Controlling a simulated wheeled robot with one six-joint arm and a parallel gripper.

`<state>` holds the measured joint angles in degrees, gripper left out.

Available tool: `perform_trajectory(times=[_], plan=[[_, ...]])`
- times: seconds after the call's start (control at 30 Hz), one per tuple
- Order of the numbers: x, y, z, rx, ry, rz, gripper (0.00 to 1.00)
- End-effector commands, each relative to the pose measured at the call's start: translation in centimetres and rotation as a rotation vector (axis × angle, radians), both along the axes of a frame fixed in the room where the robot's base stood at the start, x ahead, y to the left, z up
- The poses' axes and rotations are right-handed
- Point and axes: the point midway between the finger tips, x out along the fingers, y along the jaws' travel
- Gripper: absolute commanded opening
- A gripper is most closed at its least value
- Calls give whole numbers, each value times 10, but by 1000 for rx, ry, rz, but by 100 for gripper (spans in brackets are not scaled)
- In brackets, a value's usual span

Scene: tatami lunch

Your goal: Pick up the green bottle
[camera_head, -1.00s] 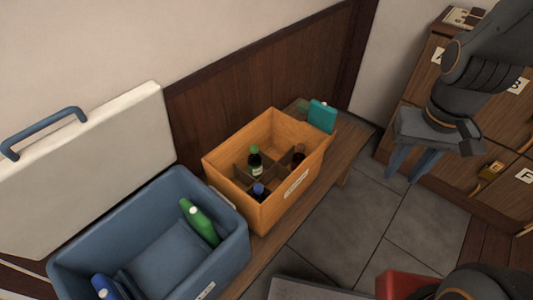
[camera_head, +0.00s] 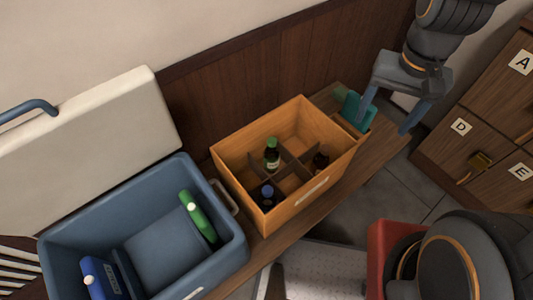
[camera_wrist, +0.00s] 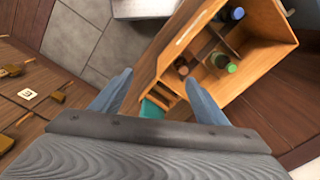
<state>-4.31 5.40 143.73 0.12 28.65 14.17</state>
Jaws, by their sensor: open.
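In the head view a green bottle (camera_head: 272,155) with a pale label stands in a compartment of the orange wooden crate (camera_head: 237,184). Its green cap (camera_wrist: 232,68) shows from above in the wrist view.
A dark bottle with a blue cap (camera_head: 267,195) and a brown bottle (camera_head: 320,162) share the divided crate. A teal object (camera_head: 357,112) stands at the crate's right end. The cooler's open lid (camera_head: 110,135) leans on the wall. Labelled drawers (camera_head: 490,110) stand at right.

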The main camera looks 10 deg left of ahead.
Motion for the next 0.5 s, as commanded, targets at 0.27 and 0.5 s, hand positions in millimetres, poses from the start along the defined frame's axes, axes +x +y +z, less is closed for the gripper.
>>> perform_trajectory(times=[0.27, 0.5], plan=[[54, 92, -81, 16, 23, -472, 68], [73, 184, -154, 21, 34, -901, 68]])
